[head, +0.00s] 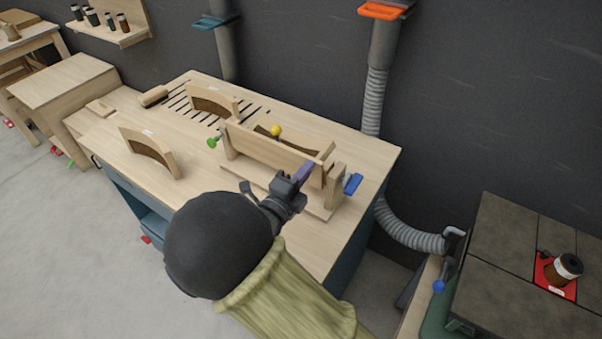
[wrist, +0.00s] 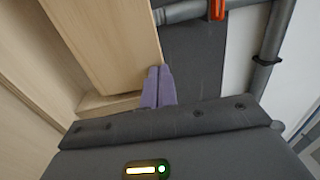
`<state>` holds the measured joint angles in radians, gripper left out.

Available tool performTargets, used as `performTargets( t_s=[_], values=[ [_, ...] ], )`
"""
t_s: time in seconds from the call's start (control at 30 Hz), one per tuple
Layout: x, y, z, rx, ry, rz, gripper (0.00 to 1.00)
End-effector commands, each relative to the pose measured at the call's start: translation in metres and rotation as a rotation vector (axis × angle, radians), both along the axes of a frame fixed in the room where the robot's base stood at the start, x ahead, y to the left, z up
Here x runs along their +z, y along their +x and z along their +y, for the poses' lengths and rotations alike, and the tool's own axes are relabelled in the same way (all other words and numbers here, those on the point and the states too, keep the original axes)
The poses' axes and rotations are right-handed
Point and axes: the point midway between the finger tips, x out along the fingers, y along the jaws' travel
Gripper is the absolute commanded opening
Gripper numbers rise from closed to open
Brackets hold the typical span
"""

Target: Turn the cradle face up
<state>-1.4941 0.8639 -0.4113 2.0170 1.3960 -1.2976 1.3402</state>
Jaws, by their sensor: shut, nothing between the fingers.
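The cradle (head: 268,149) is a long pale wooden piece held between two end posts on a base board on the workbench. Its broad flat side faces me, tilted; a dark curved piece shows partly behind it. A green knob (head: 212,142) is at its left end, a blue handle (head: 352,184) at its right, and a yellow knob (head: 275,130) behind its upper edge. My gripper (head: 303,172) is at the front right of the cradle, its purple fingers shut and empty. In the wrist view the fingertips (wrist: 158,72) are beside a wooden board's edge; I cannot tell whether they touch.
The workbench (head: 120,119) also bears two curved wooden forms (head: 150,150) (head: 212,100) and a wooden roller (head: 153,96) by a slotted area. A grey hose (head: 412,236) runs behind its right side. A dark-topped machine (head: 510,285) stands at right. Floor at left is mostly clear.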

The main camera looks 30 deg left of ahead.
Motion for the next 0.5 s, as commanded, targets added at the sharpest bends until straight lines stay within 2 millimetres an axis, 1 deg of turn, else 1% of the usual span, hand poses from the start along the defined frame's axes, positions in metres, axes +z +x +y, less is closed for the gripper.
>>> performTargets(
  t_s=[0.2,0.5],
  values=[
    [0.001,0.001,0.000,-0.002,0.002,0.009,0.00],
    [0.008,0.014,-0.002,-0.003,0.015,0.111,0.00]
  ],
)
